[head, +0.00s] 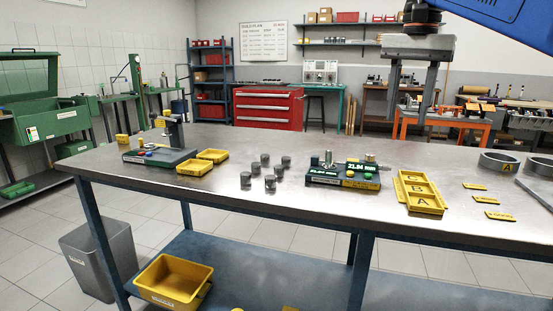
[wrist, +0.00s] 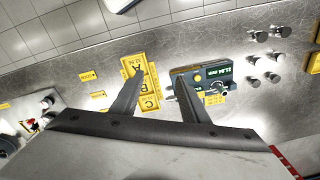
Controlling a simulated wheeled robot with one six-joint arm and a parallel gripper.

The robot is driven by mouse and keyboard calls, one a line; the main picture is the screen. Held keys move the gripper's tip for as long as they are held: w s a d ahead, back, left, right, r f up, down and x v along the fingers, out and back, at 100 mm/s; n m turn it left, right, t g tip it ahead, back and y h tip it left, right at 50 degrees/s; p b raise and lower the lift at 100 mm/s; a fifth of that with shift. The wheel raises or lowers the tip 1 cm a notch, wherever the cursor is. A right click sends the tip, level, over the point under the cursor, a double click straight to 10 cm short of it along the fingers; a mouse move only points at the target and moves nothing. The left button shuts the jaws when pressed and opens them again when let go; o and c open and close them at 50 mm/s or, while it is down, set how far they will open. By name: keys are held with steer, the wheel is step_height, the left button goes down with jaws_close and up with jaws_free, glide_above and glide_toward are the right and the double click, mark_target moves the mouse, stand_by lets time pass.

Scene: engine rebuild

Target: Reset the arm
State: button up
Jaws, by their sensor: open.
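My gripper (head: 408,103) is open and empty, raised above the right part of the steel workbench (head: 290,212). In the head view my blue arm reaches in from the upper right. In the wrist view my gripper's fingers (wrist: 158,88) are spread apart. Below them lie a yellow tray (wrist: 127,64) with lettered compartments and a green measuring device (wrist: 222,70) with a lit display. The head view also shows the yellow lettered tray (head: 425,204) and the measuring device (head: 330,179), side by side on the bench. Neither touches my gripper.
Several small metal cylinders (head: 270,184) stand mid-bench. A second device with an upright post (head: 172,130) and yellow bins (head: 195,167) are at the left. Metal rings (head: 497,161) and yellow labels (head: 492,201) lie at the right. The air around my gripper looks clear.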

steer(key=s+f+n+t, duration=0.1)
steer(key=s+f, duration=0.5)
steer(key=f, duration=0.6)
steer(key=s+d+f+n+t, duration=0.1)
steer(key=s+f+n, duration=0.3)
steer(key=f, duration=0.9)
steer(key=s+f+n+t, duration=0.2)
steer(key=s+f+n, duration=0.1)
steer(key=s+f, duration=0.7)
step_height(320, 180, down, 3)
steer(key=shift+s+d+r, duration=0.1)
steer(key=shift+s+d, duration=0.05)
steer(key=shift+d, duration=0.05)
stand_by(1.0)
